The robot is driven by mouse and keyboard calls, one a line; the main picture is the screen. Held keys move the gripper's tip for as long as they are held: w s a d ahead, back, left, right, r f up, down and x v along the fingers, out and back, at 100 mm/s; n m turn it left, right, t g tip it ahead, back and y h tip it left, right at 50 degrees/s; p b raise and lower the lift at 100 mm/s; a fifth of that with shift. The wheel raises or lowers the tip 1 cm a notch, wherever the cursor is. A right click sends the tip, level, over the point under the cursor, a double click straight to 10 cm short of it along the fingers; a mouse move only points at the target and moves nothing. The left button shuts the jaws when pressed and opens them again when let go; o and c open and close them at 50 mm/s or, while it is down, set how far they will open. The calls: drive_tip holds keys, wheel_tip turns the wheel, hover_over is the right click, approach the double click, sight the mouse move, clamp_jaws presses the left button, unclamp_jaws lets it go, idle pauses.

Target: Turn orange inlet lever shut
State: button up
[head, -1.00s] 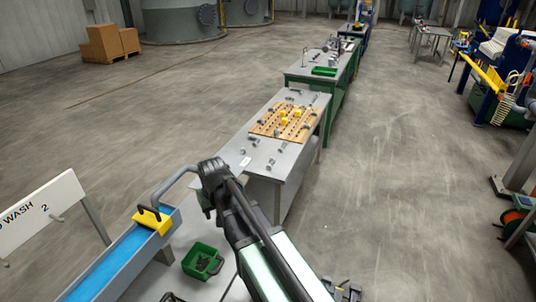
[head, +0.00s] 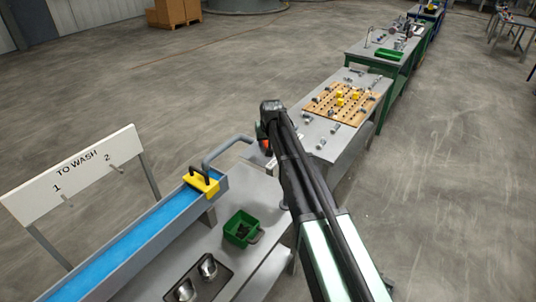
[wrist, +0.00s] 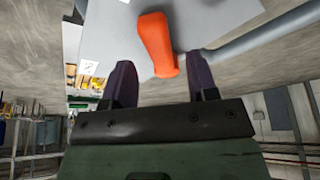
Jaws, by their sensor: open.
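A small patch of orange (head: 265,146) shows in the head view beside the end of my arm. My fingers are hidden there behind the arm. The lever's pivot is out of view.
A grey bent pipe (head: 222,149) runs close to the arm's end. A blue trough (head: 130,250) carries a yellow block (head: 202,183) with a black handle. A green bin (head: 240,228) sits on the near table. A pegboard bench (head: 345,102) stands beyond.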

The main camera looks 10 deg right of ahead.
sight(266, 143)
drive_tip(key=b+x, duration=0.1)
drive_tip(key=x, duration=0.2)
drive_tip(key=shift+s+r, duration=0.1)
drive_tip(key=shift+r, duration=0.05)
drive_tip(key=shift+c, duration=0.3)
clamp_jaws()
